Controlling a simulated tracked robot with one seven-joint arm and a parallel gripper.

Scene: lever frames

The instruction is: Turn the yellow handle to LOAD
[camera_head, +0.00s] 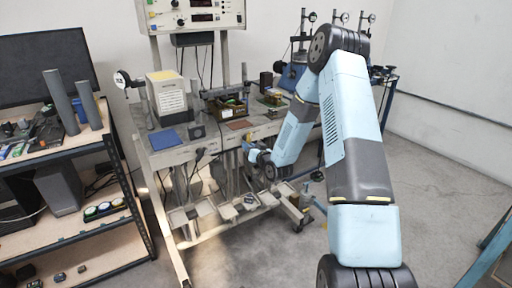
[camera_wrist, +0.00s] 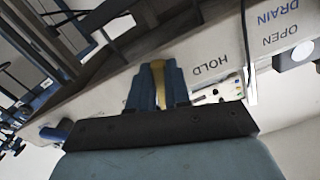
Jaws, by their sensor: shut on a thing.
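The yellow handle (camera_wrist: 159,84) shows between the two blue fingers of my gripper (camera_wrist: 157,70) in the wrist view. The fingers are shut on it, and they hide much of it. The word HOLD (camera_wrist: 211,65) is printed upside down on the pale panel right of the handle. I cannot see the word LOAD. In the head view my gripper (camera_head: 249,153) is at the front of the grey lever frame, below its top; the handle is too small there to make out.
The wrist view also shows the words OPEN (camera_wrist: 281,34) and DRAIN (camera_wrist: 278,12), near a white-fronted block (camera_wrist: 298,53). In the head view the frame's top (camera_head: 190,148) bears a blue pad (camera_head: 165,140) and several devices. A shelf rack (camera_head: 70,155) stands at left.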

